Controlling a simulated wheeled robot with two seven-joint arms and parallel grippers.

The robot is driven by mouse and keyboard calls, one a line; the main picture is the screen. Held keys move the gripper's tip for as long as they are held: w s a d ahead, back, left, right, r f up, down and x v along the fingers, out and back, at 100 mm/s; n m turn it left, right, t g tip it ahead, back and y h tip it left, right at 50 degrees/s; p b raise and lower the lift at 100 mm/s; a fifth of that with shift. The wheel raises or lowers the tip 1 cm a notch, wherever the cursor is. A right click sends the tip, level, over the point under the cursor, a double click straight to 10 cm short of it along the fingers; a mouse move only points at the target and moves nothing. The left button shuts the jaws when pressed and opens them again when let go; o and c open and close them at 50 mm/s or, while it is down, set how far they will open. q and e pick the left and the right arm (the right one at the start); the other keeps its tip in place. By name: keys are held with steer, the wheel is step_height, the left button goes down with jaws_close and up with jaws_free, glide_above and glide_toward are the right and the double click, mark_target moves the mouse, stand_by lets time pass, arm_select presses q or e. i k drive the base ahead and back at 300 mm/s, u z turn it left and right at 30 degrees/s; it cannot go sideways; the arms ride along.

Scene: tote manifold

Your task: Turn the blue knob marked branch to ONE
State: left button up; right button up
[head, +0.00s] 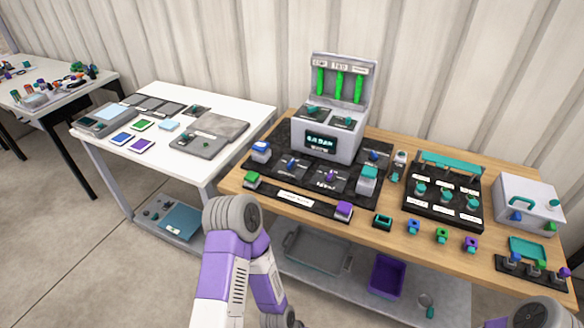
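A black manifold board lies on the wooden bench with a grey display unit (328,132) standing at its back. A small blue knob (291,163) sits on the board's left panel, and another blue knob (375,155) sits at its right rear. Their labels are too small to read, so I cannot tell which is marked branch or where either points. A purple knob (329,176) stands between them. My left arm rises in front of the bench, bent, with its gripper out of sight. Only a piece of my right arm shows at the lower right corner; its gripper is hidden.
Blue (261,150), green (252,179), purple (344,210) and teal (367,178) blocks stand around the board's edges. A black panel of teal knobs (446,207) and a white case (530,195) are to the right. A white table (240,106) stands at left.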

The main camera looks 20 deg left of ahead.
mark_target(291, 166)
steer(key=u, duration=0.5)
steer(key=k, duration=0.6)
steer(key=u, duration=1.15)
steer(key=i, duration=1.1)
steer(key=z, duration=0.05)
